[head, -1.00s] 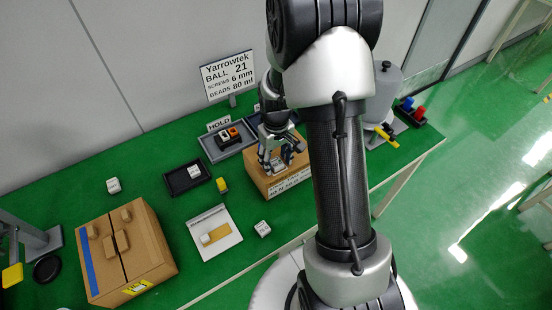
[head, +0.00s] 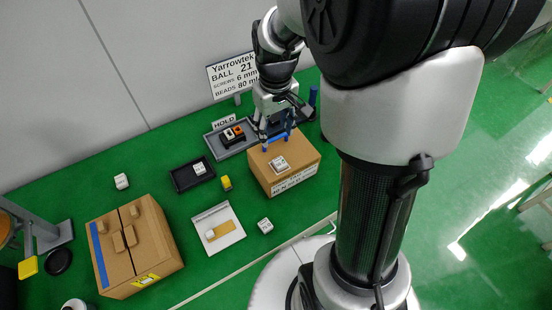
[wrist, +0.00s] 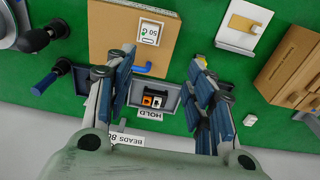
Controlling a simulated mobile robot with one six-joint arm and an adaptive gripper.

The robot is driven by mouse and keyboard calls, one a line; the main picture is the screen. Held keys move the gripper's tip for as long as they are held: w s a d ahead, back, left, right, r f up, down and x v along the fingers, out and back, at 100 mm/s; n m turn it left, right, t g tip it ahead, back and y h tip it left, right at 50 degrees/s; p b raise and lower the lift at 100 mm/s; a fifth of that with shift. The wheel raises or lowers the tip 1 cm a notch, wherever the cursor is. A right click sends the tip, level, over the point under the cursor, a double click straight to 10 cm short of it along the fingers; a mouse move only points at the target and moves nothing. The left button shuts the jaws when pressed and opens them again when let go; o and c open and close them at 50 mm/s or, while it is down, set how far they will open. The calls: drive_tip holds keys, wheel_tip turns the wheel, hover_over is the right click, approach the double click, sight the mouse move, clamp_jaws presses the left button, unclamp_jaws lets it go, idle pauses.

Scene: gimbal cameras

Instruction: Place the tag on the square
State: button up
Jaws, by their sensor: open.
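A white tag (wrist: 148,31) marked "50" with a green symbol lies flat on top of a cardboard box (wrist: 105,30). It seems to lie within a pale square outline (wrist: 139,30), though the exact fit is too small to judge. The head view shows the tag (head: 279,163) on the box (head: 298,160) too. My gripper (head: 277,131) is open and empty, above the back edge of the box and apart from the tag. In the wrist view its spread fingers (wrist: 161,66) frame the area behind the box.
A blue hooked piece (wrist: 141,68) is at the box's back edge. A grey tray (head: 213,145) with a dark block stands behind. A black tray (head: 183,181), yellow piece (head: 226,183), white cube (head: 265,226), white plate (head: 230,235) and large carton (head: 155,270) lie leftward.

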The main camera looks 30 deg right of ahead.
drive_tip(key=s+a+r+t, duration=0.2)
drive_tip(key=s+a+r, duration=0.3)
drive_tip(key=s, duration=0.4)
drive_tip(key=s+a+r+t, duration=0.1)
drive_tip(key=s+a+r, duration=0.3)
drive_tip(key=s+r, duration=0.3)
drive_tip(key=shift+s+a+t, duration=0.4)
drive_tip(key=shift+s, duration=0.65)
drive_tip(key=shift+f, duration=0.15)
